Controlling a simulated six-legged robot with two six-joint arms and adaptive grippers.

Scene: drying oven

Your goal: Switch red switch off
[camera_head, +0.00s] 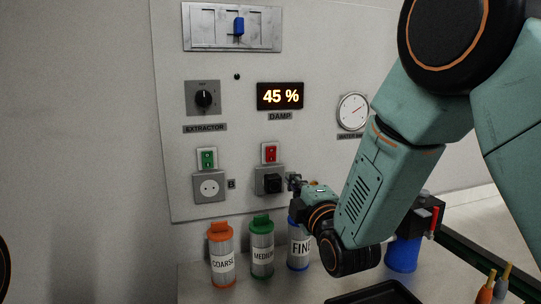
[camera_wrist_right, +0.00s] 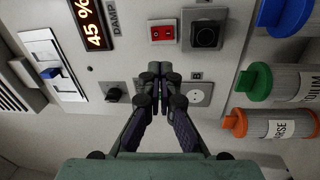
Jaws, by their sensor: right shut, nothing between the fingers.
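The red switch (camera_head: 270,153) is a small red rocker in a white frame on the grey wall panel, just above the socket with a black plug. It also shows in the right wrist view (camera_wrist_right: 163,32), where the picture is turned sideways. My right gripper (camera_head: 293,183) is beside that plug, below and right of the red switch in the head view. In the wrist view its fingers (camera_wrist_right: 160,76) are together and empty, apart from the red switch. Which way the rocker is tipped is too small to tell. My left gripper is out of view.
A green switch (camera_head: 207,158) sits left of the red one, above an empty socket (camera_head: 209,187). The extractor knob (camera_head: 204,98) and damp display (camera_head: 281,96) reading 45 % are above. Orange (camera_head: 222,262), green (camera_head: 262,254) and blue-lidded canisters stand below; a black tray (camera_head: 375,293) lies in front.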

